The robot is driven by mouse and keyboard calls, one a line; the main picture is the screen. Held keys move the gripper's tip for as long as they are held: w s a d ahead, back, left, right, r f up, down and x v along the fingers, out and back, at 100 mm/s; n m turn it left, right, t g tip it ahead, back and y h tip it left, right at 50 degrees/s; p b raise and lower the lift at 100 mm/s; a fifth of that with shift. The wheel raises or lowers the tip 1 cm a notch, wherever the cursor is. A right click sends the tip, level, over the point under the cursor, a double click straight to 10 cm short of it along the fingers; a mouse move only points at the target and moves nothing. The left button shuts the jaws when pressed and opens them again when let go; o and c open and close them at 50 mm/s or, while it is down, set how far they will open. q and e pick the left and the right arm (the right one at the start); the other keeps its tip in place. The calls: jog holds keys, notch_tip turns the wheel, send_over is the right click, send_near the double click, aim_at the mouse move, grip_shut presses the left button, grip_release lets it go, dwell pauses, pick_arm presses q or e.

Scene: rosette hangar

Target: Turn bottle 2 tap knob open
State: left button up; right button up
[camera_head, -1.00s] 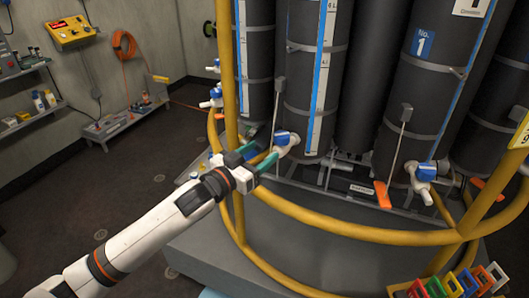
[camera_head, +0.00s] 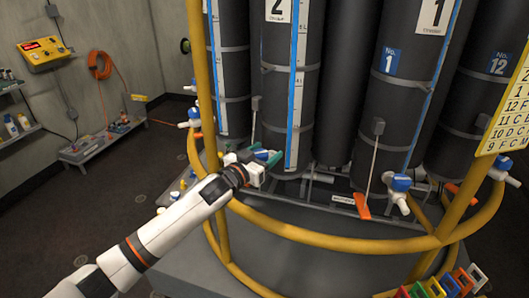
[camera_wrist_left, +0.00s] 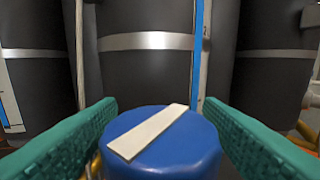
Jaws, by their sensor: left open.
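Bottle 2 (camera_head: 272,85) is a dark cylinder with a white "2" label, left of centre in the head view. Its tap knob (camera_head: 262,156) is blue and largely hidden by my gripper there. In the left wrist view the round blue knob (camera_wrist_left: 185,145) fills the lower middle, with a white bar slanting across its top. My left gripper (camera_head: 270,155) is open, its green fingers on either side of the knob. I cannot tell whether either finger touches it. My right gripper is not in view.
A yellow rail (camera_head: 330,241) curves in front of the bottles. Bottle 1 (camera_head: 405,85) has its own blue-knobbed tap (camera_head: 400,183) and an orange lever (camera_head: 362,206). Another blue tap (camera_head: 194,115) is at the left. Coloured clips (camera_head: 440,287) hang at the lower right.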

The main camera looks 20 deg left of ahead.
pick_arm(q)
jog(key=c, duration=1)
